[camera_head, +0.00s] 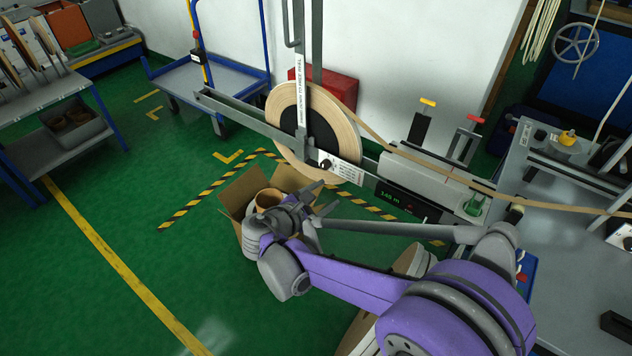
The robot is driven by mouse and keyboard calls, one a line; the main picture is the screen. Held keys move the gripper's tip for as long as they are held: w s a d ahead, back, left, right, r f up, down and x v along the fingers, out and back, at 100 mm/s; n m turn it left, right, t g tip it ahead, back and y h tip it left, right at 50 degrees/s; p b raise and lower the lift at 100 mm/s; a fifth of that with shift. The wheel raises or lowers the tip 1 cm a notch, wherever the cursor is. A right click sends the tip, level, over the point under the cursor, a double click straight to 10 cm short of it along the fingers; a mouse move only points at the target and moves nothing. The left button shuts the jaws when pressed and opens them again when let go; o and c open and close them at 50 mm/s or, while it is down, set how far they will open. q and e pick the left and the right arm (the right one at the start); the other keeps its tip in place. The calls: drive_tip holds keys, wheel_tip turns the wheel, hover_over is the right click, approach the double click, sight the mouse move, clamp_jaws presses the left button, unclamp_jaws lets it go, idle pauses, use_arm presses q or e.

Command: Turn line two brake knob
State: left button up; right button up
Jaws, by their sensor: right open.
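A large reel of tan tape (288,133) with a dark centre hangs upright on the payoff frame. A small dark knob (326,164) sits low at the reel's front, beside a white label plate (346,171); I cannot read which line it belongs to. My right gripper (326,200) is open and empty, below the knob and apart from it, fingers pointing up and right. My purple right arm reaches in from the lower right. My left gripper is not in view.
A cardboard box (237,194) stands behind my right gripper. Tape runs right from the reel over a grey unit (430,168) with a green display and upright levers. A grey bench (570,230) is at right.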

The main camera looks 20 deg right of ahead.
sight(323, 167)
drive_tip(key=w+a+f+n+t+h+b, duration=0.25)
drive_tip(key=w+a+f+n, duration=0.2)
drive_tip(key=w, duration=0.25)
drive_tip(key=shift+h, duration=0.35)
drive_tip(key=x, duration=0.3)
drive_tip(key=b+x, duration=0.1)
drive_tip(key=x, duration=0.6)
drive_tip(key=shift+s+d+r+b, duration=0.1)
drive_tip(key=shift+d+r+b, duration=0.1)
drive_tip(key=shift+r+b, duration=0.15)
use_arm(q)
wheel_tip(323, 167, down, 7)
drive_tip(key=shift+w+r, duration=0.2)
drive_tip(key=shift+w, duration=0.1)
use_arm(e)
clamp_jaws()
